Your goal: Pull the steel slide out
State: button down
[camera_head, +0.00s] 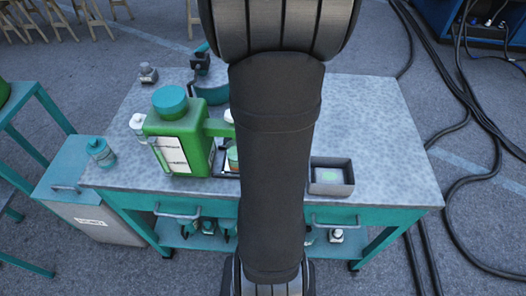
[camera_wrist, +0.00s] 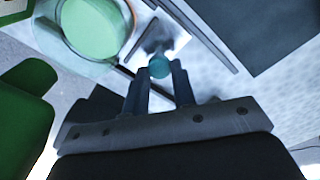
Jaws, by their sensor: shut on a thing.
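The steel slide (camera_wrist: 176,38) shows in the wrist view as a bright metal plate at top centre, with a dark shape on it. A round teal knob (camera_wrist: 159,67) sits at its near end. My gripper (camera_wrist: 160,80) is shut on this knob, one dark finger on each side. In the head view my own arm runs down the middle and covers the slide and my gripper.
In the wrist view a round green-topped thing (camera_wrist: 92,22) lies left of the slide. In the head view a green jug (camera_head: 182,135) stands left of my arm on the grey workbench (camera_head: 385,130). A small grey tray (camera_head: 331,190) sits to the right. The bench's far right is clear.

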jog(key=d, duration=0.9)
jog(key=c, duration=1.2)
grip_release()
jog(key=shift+d, duration=0.1)
jog(key=shift+r, duration=0.1)
jog(key=shift+r, duration=0.25)
notch_tip(320, 180, up, 17)
jog(key=shift+f, duration=0.1)
